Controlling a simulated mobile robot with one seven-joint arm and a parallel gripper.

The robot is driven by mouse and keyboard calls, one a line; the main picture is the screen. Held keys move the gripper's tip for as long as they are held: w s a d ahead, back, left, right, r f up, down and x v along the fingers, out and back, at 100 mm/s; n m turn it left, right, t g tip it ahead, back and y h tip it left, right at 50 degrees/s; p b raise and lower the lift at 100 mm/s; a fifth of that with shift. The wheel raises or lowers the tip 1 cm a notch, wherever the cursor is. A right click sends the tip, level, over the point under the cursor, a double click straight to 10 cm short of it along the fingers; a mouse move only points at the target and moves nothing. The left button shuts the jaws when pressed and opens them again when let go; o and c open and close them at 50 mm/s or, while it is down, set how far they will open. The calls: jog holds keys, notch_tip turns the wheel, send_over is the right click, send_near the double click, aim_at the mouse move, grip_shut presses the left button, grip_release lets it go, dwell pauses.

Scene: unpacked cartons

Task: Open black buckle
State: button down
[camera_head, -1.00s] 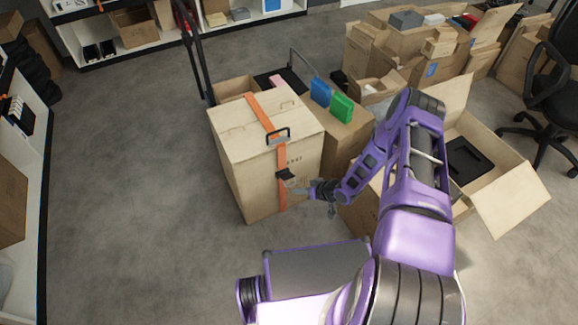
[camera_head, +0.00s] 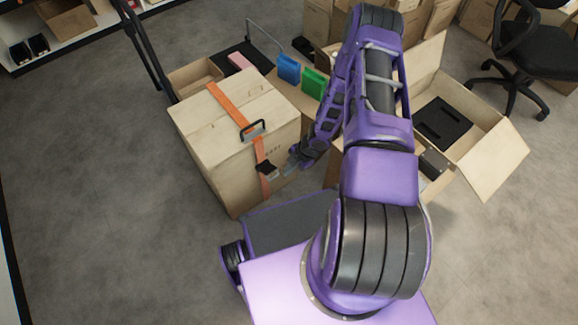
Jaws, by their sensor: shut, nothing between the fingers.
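A closed cardboard box (camera_head: 205,137) stands left of centre with an orange strap (camera_head: 228,102) running over its top and down its front. The black buckle (camera_head: 267,168) sits on the strap on the front face, below a dark handle (camera_head: 252,128) at the top edge. My gripper (camera_head: 291,164) is just right of the buckle, close to the front face. Its fingers look shut and empty. Whether the fingertips touch the buckle cannot be told at this size.
A blue item (camera_head: 289,68) and a green item (camera_head: 314,82) stand behind the box. A black-framed cart handle (camera_head: 140,45) rises at the left. An open carton (camera_head: 484,159) lies at the right near an office chair (camera_head: 520,50). The floor at left is clear.

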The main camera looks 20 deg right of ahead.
aim_at(278, 175)
jog(key=shift+w+b+x, duration=0.35)
jog(key=shift+x, duration=1.15)
jog(key=shift+w+b+x, duration=0.35)
jog(key=shift+w+x, duration=0.05)
jog(key=shift+x, duration=1.1)
jog(key=shift+w+b+x, duration=0.35)
jog(key=shift+x, duration=1.2)
jog(key=shift+d+r, duration=0.15)
jog(key=shift+s+p, duration=0.15)
jog(key=shift+p, duration=0.4)
jog(key=f, duration=0.1)
jog(key=f+t, duration=0.1)
jog(key=t, duration=0.1)
jog(key=shift+s+d+f+y, duration=0.15)
jog(key=shift+s+f+y, duration=0.15)
jog(key=shift+f+y, duration=0.1)
jog(key=shift+r, duration=0.2)
